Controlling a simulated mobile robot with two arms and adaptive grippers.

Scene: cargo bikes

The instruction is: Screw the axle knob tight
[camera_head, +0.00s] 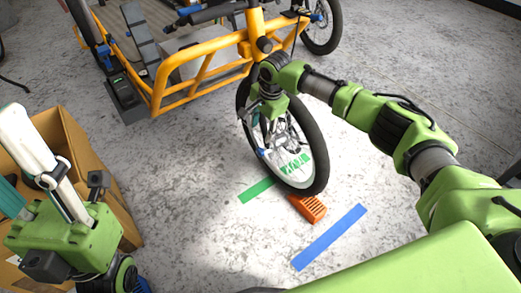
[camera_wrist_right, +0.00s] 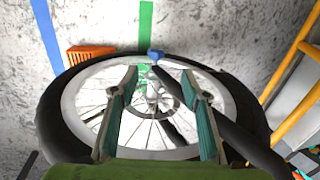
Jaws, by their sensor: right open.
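The front wheel (camera_head: 318,150) of the orange cargo bike stands upright in the head view; its rim fills the middle of the right wrist view (camera_wrist_right: 240,100). A blue knob (camera_head: 262,152) shows at the wheel's near side. In the right wrist view the blue knob (camera_wrist_right: 155,55) sits at the end of a dark fork leg, beyond my fingertips. My right gripper (camera_head: 256,115) is beside the wheel. Its teal-padded fingers (camera_wrist_right: 160,76) are open, with nothing gripped between them. My left gripper (camera_head: 28,165) is at the lower left, near the cardboard box; its jaw state is unclear.
An orange slotted block (camera_head: 308,207) lies against the tyre on the floor. Green tape (camera_head: 256,191) and blue tape (camera_head: 330,237) mark the floor. The bike's orange frame (camera_head: 205,65) stands behind the wheel. The cardboard box (camera_head: 85,150) is at the left. Floor between box and wheel is clear.

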